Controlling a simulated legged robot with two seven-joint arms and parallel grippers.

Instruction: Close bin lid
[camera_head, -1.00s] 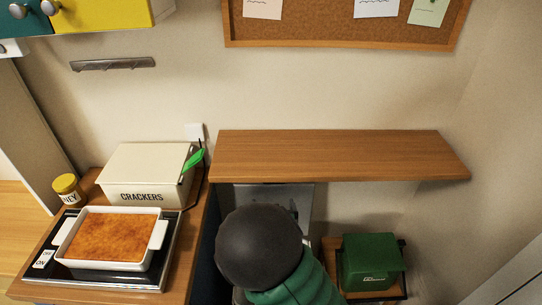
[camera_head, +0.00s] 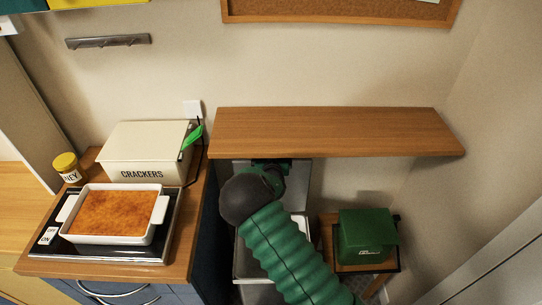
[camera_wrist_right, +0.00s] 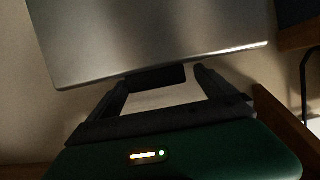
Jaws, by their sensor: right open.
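The bin (camera_head: 241,265) is a pale grey box on the floor below the wooden shelf, partly hidden by my right arm. Its lid (camera_head: 301,188) stands raised at the back, against the wall side. My right arm crosses over the bin, and the right gripper (camera_head: 268,168) is in front of the lid, largely hidden by its own dark wrist. In the right wrist view, the lid (camera_wrist_right: 150,40) is a smooth silver panel with its lower edge near the fingertips. My left gripper is out of view.
A wooden shelf (camera_head: 330,131) juts out just above the lid and gripper. A green box (camera_head: 367,236) sits on a small wooden stand to the right. The counter at left holds a baking dish (camera_head: 163,231), a crackers box (camera_head: 146,152) and a honey jar (camera_head: 67,167).

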